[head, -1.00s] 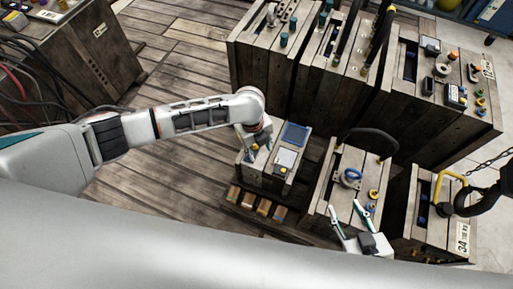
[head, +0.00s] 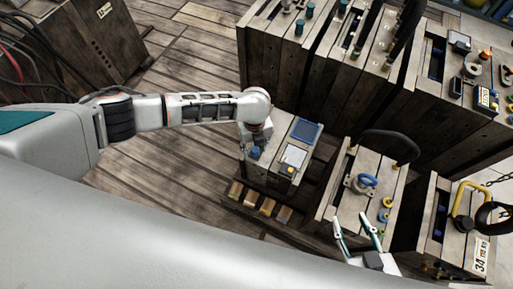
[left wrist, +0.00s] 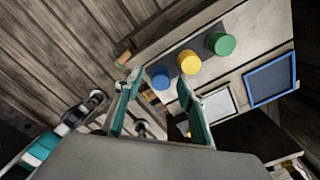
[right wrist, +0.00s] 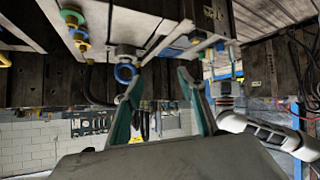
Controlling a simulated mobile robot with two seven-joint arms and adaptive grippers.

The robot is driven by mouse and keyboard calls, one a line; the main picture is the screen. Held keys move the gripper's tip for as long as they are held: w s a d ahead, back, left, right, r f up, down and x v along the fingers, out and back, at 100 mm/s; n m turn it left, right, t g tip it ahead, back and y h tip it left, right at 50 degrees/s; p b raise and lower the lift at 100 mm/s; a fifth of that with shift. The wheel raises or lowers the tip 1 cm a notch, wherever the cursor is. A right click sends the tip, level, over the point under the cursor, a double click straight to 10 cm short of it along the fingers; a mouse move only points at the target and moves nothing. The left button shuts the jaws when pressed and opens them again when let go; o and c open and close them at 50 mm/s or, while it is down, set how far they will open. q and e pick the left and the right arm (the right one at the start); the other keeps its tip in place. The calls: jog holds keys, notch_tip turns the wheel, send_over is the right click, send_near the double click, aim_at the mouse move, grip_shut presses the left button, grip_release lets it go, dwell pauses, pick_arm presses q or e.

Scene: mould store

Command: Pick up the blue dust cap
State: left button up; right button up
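The blue dust cap (head: 255,153) stands on a low wooden block top (head: 268,171), directly by my left gripper (head: 249,149). In the left wrist view the blue cap (left wrist: 160,78) appears between the two teal fingertips, at the end of a row with a yellow cap (left wrist: 188,62) and a green cap (left wrist: 220,43). My left gripper is open; I cannot tell whether its fingers are level with the cap or still above it. My right gripper (head: 351,222) is open and empty in front of another wooden block, well away from the blue cap.
A blue-framed tray (head: 318,131) and a white sheet (head: 294,156) lie beside the caps. Small wooden blocks (head: 267,206) sit in front. A block with a blue ring (head: 368,181) and black hose stands to the right.

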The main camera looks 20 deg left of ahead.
aim_at(255, 148)
pick_arm(q)
jog(key=shift+w, duration=0.1)
jog(key=c, duration=0.8)
pick_arm(e)
jog(key=shift+w+r, duration=0.15)
pick_arm(q)
jog(key=shift+r, duration=0.25)
jog(key=r, duration=0.1)
jog(key=r+p, duration=0.1)
jog(key=r, duration=0.1)
jog(key=r+p, duration=0.1)
jog(key=shift+w+r, duration=0.25)
jog(key=shift+r, duration=0.15)
jog(key=r+p, duration=0.1)
jog(key=r, duration=0.4)
jog(key=r+p, duration=0.2)
jog(key=r, duration=0.3)
jog(key=r+p, duration=0.2)
jog(key=r, duration=0.3)
jog(key=shift+s, duration=0.3)
pick_arm(e)
jog(key=shift+s+d+r+h, duration=0.1)
jog(key=shift+s+d+h, duration=0.1)
jog(key=shift+s+d, duration=0.3)
jog(key=shift+s+d+r+h, duration=0.1)
jog(key=shift+s+d+h, duration=0.1)
jog(key=shift+d, duration=0.45)
